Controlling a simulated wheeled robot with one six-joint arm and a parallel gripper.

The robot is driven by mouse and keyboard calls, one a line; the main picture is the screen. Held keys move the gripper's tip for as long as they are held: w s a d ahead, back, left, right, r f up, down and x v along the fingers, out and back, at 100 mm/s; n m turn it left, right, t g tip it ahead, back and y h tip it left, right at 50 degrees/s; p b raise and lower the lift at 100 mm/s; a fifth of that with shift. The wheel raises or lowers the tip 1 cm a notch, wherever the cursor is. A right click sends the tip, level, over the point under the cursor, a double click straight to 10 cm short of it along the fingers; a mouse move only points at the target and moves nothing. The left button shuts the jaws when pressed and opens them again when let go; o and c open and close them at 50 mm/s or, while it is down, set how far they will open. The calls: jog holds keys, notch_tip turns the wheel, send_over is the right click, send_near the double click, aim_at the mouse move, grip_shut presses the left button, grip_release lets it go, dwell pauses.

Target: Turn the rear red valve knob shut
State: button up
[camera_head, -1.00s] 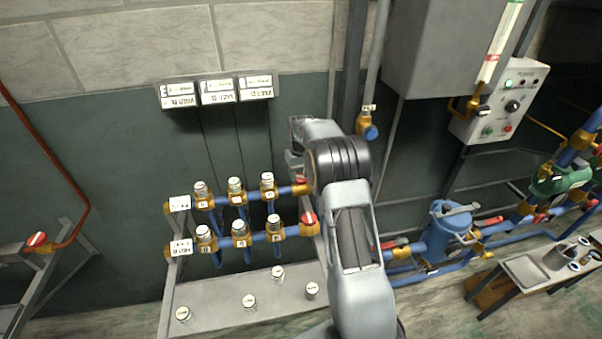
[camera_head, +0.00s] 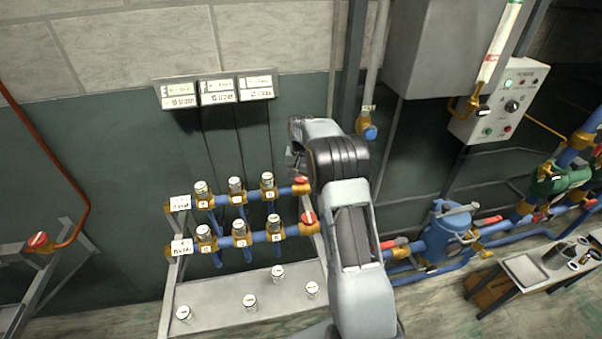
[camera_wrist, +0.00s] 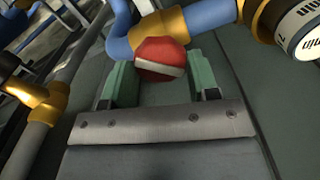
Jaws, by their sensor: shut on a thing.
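The rear red valve knob (camera_head: 301,181) is at the right end of the upper row of blue pipe and brass valves. In the wrist view the red knob (camera_wrist: 160,58), with a pale stripe across it, sits between the two green finger pads. My gripper (camera_wrist: 160,75) is shut on this knob. In the head view my gripper (camera_head: 297,163) is mostly hidden behind my wrist. A second red knob (camera_head: 309,217) with a white stripe is at the right end of the lower row, nearer to me, clear of the fingers.
Two rows of capped valves (camera_head: 235,190) stand left of my arm above a grey shelf (camera_head: 215,294) with several white-topped caps. Three displays (camera_head: 219,91) hang on the wall. A blue vessel (camera_head: 444,235) and a control box (camera_head: 500,104) are to the right.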

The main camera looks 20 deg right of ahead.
jog(key=m, duration=0.4)
jog(key=shift+m, duration=0.3)
jog(key=m, duration=0.3)
jog(key=o, duration=0.9)
jog(key=shift+a, duration=0.1)
